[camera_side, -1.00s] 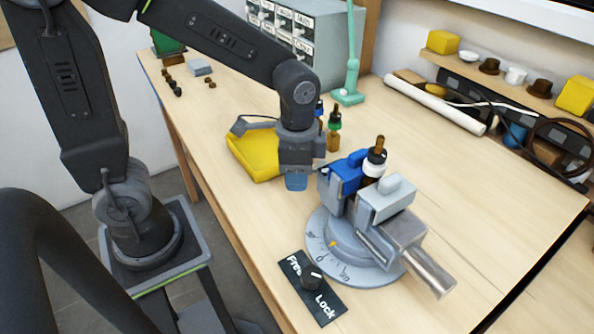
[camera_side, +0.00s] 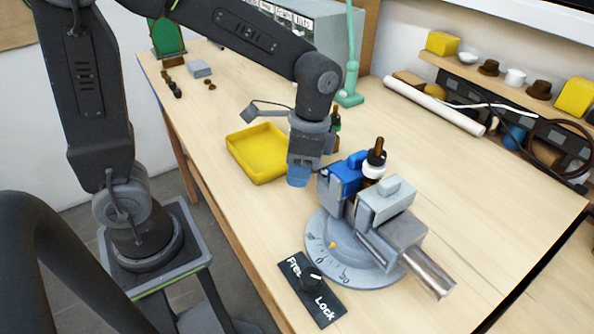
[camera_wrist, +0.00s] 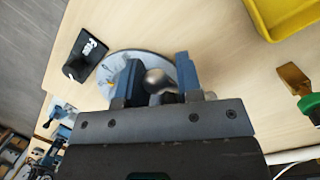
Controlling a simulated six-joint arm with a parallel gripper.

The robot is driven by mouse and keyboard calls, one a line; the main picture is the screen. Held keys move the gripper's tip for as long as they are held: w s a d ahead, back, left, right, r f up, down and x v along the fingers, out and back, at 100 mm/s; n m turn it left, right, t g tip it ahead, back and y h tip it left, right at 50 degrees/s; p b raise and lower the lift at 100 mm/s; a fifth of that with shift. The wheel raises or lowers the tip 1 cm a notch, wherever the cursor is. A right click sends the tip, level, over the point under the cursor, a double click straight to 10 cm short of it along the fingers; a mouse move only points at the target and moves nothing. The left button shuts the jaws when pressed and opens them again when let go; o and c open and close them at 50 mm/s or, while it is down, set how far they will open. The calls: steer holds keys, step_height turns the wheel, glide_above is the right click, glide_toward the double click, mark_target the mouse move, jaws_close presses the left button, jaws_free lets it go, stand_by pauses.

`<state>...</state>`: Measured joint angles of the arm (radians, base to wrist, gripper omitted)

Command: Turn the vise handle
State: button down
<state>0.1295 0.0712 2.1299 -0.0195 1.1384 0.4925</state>
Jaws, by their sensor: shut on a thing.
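The vise stands on a round grey base with dial marks (camera_side: 332,262). It has a blue jaw (camera_side: 345,176) and a grey jaw (camera_side: 385,205), with a metal bar (camera_side: 430,273) out toward the lower right. A white and black part with a brown top (camera_side: 375,160) stands upright between the jaws. My gripper (camera_side: 298,180) is low beside the blue jaw, on its left. In the wrist view its blue fingers (camera_wrist: 159,78) are shut on a rounded metal end (camera_wrist: 156,78), which looks like the vise handle. The side view hides this grip.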

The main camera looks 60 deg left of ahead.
steer(key=g, duration=0.1)
steer(key=w+r+g, duration=0.1)
steer(key=g, duration=0.2)
steer(key=shift+w+d+r+g, duration=0.1)
steer(key=shift+w+r+g, duration=0.2)
steer(key=shift+r, duration=0.05)
steer(key=shift+w+r+g, duration=0.3)
steer(key=shift+w+g, duration=0.15)
steer(key=shift+g, duration=0.6)
steer(key=shift+w+r+g, duration=0.25)
steer(key=shift+w+g, duration=0.15)
steer(key=shift+g, duration=0.65)
steer(key=c, duration=0.8)
jaws_free()
